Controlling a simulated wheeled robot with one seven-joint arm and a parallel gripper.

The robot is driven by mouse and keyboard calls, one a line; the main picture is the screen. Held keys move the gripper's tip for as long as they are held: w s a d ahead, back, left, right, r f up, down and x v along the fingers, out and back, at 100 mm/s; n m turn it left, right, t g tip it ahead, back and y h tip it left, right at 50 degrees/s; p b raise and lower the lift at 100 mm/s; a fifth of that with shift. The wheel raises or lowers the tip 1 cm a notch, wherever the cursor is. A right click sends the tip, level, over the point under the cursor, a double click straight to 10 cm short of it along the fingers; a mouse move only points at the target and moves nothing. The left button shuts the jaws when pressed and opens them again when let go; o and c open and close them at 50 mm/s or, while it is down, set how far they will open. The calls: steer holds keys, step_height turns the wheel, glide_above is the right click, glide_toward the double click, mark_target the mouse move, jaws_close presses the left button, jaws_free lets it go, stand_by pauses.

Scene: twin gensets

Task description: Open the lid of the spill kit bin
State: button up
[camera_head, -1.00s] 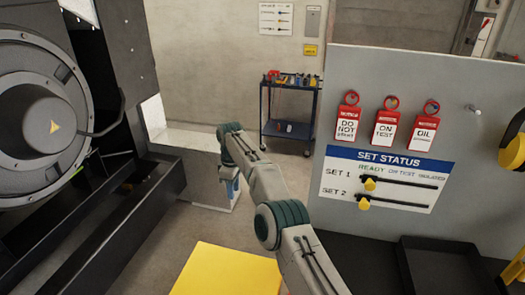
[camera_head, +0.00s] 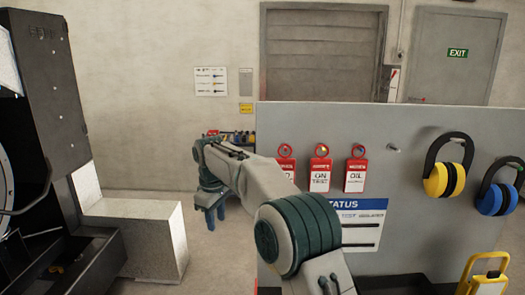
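My gripper (camera_head: 213,216) hangs at the end of my arm, left of the grey panel, with its blue fingers pointing down. It is small and partly hidden by my wrist, so whether it is open or shut is unclear. No object shows clearly between its fingers. I cannot identify the spill kit bin or its lid in the current view.
A grey panel (camera_head: 420,135) with red tags, a status board (camera_head: 365,205) and ear defenders (camera_head: 449,180) fills the right. A yellow-framed object (camera_head: 484,270) is at bottom right. A pale block (camera_head: 135,240) and dark machinery (camera_head: 50,90) stand left. A tool cart is behind my arm.

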steer(key=s+d+r+m+b, duration=0.1)
steer(key=s+d+r+m, duration=0.25)
steer(key=s+d, duration=0.45)
steer(key=s+d+f+m+t+b, duration=0.1)
steer(key=s+d+m, duration=0.5)
steer(key=s+d, duration=0.9)
steer(key=shift+s+d+f+t+b, duration=0.4)
steer(key=shift+d+f+t, duration=0.1)
steer(key=shift+d+t, duration=0.1)
steer(key=s+d+f+m, duration=0.1)
steer(key=s+f, duration=0.1)
steer(key=s, duration=0.1)
steer(key=s+d+f+m, duration=0.1)
steer(key=s+f, duration=0.1)
steer(key=s, duration=0.1)
steer(key=s+d+f+m, duration=0.1)
steer(key=s+f, duration=0.1)
steer(key=s, duration=0.1)
steer(key=shift+s+d+t+b, duration=0.25)
steer(key=shift+d+t+b, duration=0.05)
steer(key=shift+d+b, duration=0.1)
steer(key=shift+c, duration=0.3)
steer(key=shift+s+f, duration=0.2)
jaws_close()
